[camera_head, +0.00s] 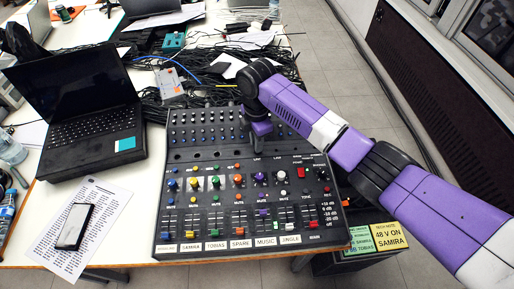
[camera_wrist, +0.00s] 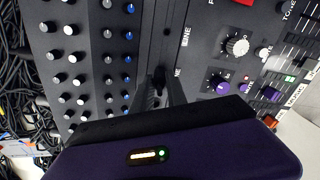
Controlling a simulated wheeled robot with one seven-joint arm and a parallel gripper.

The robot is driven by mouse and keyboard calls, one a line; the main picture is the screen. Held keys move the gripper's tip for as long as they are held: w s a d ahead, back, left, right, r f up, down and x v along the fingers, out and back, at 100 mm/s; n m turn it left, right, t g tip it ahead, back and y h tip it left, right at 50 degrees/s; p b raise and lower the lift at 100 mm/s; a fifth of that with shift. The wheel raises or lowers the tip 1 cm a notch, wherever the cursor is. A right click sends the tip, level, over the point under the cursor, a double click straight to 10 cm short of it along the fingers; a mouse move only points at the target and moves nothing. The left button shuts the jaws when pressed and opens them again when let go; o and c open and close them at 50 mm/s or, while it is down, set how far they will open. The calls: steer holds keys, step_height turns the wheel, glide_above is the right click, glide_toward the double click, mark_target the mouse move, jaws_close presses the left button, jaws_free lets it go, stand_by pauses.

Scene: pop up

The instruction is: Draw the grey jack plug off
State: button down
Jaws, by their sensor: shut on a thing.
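The black mixer (camera_head: 165,215) lies on the white table, with a row of dark sockets across its middle. My gripper (camera_head: 259,146) points down at this row, right of the mixer's centre line. In the wrist view my gripper (camera_wrist: 159,76) shows as two dark fingers close together over the dark strip between the knob rows. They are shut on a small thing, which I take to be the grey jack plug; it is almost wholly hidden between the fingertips. I cannot tell whether it sits in its socket.
A black laptop (camera_head: 82,120) stands left of the mixer. A phone (camera_head: 74,226) lies on a printed sheet at the front left. Tangled black cables (camera_head: 215,75) lie behind the mixer. Knobs and faders (camera_head: 238,182) stand up in front of the gripper. Yellow and green notes (camera_head: 389,237) are at the right.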

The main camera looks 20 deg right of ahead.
steer(key=shift+r, duration=0.4)
steer(key=shift+r+p, duration=3.05)
steer(key=shift+p, duration=0.05)
